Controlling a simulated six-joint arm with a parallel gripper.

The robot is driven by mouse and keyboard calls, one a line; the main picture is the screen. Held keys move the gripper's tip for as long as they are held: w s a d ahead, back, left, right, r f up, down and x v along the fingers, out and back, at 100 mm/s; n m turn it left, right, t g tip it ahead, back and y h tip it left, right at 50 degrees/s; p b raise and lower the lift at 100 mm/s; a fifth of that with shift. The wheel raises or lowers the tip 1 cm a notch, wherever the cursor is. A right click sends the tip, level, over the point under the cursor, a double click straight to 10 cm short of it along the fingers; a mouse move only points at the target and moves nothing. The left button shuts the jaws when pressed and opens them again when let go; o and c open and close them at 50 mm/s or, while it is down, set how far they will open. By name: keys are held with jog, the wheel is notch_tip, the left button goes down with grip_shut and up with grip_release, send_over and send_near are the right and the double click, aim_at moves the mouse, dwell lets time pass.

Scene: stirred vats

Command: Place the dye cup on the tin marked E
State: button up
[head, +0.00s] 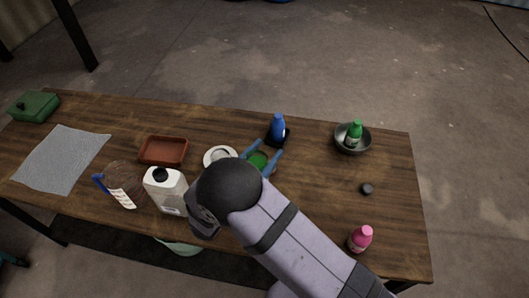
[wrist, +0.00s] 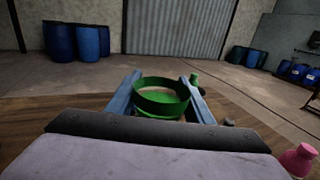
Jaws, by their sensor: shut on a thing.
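A green, round, open-topped cup (wrist: 160,103), which I take to be the dye cup, is between the two blue fingers of my gripper (wrist: 162,92). The fingers lie on either side of it, and it looks upright. In the head view the green cup (head: 257,160) shows between the fingers of my gripper (head: 264,153), partly hidden by my arm. I cannot tell how high it is above the table. No letter E can be read in either view, and I cannot pick out the marked tin; my arm hides part of the table.
A white round dish (head: 213,153) is just left of my gripper. A blue bottle (head: 278,127) stands beyond on a dark base. A metal bowl (head: 367,142) holds a green bottle (head: 354,133). A white jug (head: 165,190), brown tray (head: 163,151) and pink bottle (head: 361,238) stand around.

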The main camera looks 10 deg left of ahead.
jog(key=shift+f, duration=0.25)
jog(key=shift+f, duration=0.2)
jog(key=o, duration=1.2)
jog(key=shift+c, duration=0.2)
jog(key=shift+r, duration=0.1)
jog(key=shift+r, duration=0.15)
jog(key=b+v, duration=0.4)
jog(key=v, duration=0.8)
